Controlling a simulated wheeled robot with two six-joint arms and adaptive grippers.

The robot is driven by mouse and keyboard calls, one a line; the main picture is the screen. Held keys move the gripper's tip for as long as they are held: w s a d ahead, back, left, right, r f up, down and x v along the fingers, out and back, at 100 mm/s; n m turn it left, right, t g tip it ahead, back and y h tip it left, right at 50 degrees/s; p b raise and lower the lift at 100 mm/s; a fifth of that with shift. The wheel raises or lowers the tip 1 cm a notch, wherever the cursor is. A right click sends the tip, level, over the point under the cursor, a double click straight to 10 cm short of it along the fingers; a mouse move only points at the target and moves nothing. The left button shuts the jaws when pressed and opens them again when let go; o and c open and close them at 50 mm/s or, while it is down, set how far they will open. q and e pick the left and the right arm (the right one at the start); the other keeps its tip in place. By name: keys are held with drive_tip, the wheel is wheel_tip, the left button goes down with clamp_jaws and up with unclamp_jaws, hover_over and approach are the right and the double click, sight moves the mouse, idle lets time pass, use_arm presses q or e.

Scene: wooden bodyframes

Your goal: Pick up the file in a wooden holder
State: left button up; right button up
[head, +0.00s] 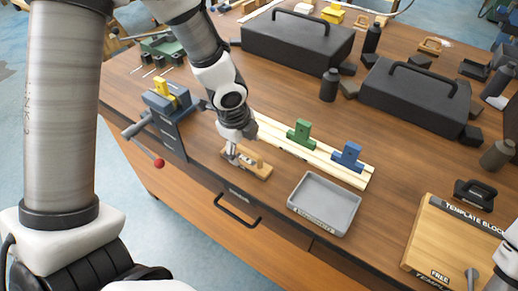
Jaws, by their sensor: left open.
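A small light-wood holder (259,172) lies on the workbench, left of the middle in the head view. My left gripper (233,160) is over its left end, pointing down, with its jaws open. The gripper and wrist hide part of the holder. I cannot tell whether the fingers touch it, and the file itself is too small to make out.
A blue-grey vise (170,117) with a red-knobbed handle stands left of the holder. Pale wooden strips with a green clamp (300,134) and a blue clamp (347,156) lie to the right. A grey tray (350,204) is nearer the front edge. Black cases (297,40) stand behind.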

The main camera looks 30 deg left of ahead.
sight(247, 162)
use_arm(q)
drive_tip(key=f, duration=0.1)
drive_tip(key=s+f+b, duration=0.1)
drive_tip(key=f, duration=0.1)
drive_tip(key=shift+d+b, duration=0.1)
drive_tip(key=shift+b, duration=0.2)
drive_tip(key=f, duration=0.1)
drive_tip(key=w+f+b, duration=0.1)
drive_tip(key=shift+w+d+f, duration=0.2)
drive_tip(key=shift+d+f, duration=0.05)
drive_tip(key=shift+f, duration=0.15)
drive_tip(key=shift+w+f, duration=0.15)
drive_tip(key=shift+w, duration=0.1)
drive_tip(key=shift+s+a+r, duration=0.15)
drive_tip(key=shift+s+r, duration=0.05)
drive_tip(key=shift+c, duration=0.4)
drive_tip(key=shift+s, duration=0.15)
drive_tip(key=c, duration=1.2)
drive_tip(key=shift+r, duration=0.1)
drive_tip(key=shift+c, duration=0.2)
